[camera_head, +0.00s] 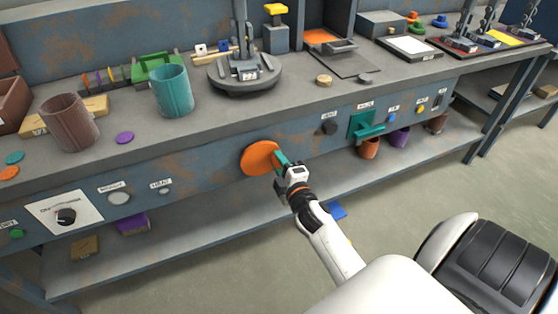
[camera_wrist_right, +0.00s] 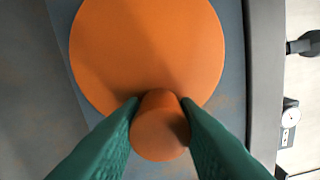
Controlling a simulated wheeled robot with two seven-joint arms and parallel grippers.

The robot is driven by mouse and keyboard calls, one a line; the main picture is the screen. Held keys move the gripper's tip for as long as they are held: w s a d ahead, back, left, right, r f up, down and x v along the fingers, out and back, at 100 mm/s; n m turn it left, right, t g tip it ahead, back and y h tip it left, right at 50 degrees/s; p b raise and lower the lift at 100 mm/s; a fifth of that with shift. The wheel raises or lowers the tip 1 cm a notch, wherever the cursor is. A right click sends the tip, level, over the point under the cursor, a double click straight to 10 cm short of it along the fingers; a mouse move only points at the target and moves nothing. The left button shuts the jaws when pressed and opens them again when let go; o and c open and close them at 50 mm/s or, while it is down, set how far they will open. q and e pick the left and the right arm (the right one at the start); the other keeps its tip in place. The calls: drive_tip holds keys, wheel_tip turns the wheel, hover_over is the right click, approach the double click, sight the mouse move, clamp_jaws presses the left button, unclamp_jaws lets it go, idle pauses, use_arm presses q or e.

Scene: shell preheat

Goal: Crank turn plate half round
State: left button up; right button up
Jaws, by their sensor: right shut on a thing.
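An orange round crank disc (camera_head: 259,158) is mounted on the blue front panel of the bench. It fills the upper middle of the right wrist view (camera_wrist_right: 150,45), with an orange knob (camera_wrist_right: 160,128) standing out from its lower edge. My right gripper (camera_head: 281,160) is at the disc's right side in the head view. Its green fingers (camera_wrist_right: 160,130) are shut on the knob from both sides. A grey round turn plate (camera_head: 245,80) with a post and a small labelled block on it sits on the bench top above the crank. My left gripper is not in view.
A teal cup (camera_head: 172,91) and a brown cup (camera_head: 69,123) stand left on the bench top. A green bracket (camera_head: 366,125) sticks out of the panel to the right of the crank. A lower shelf (camera_head: 180,238) runs below. Open floor lies in front.

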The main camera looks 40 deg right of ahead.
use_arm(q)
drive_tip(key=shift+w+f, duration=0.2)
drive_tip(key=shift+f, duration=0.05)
use_arm(e)
drive_tip(key=shift+f+m, duration=0.25)
drive_tip(key=shift+m, duration=0.25)
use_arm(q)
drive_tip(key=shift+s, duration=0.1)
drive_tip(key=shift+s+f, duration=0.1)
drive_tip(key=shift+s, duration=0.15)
use_arm(e)
drive_tip(key=o, duration=1)
drive_tip(key=shift+s, duration=0.35)
use_arm(q)
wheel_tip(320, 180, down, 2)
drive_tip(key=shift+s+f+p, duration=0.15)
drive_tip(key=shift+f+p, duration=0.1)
drive_tip(key=shift+p, duration=0.15)
use_arm(e)
drive_tip(key=v, duration=1.1)
drive_tip(key=shift+s+a, duration=0.15)
drive_tip(key=shift+a, duration=0.05)
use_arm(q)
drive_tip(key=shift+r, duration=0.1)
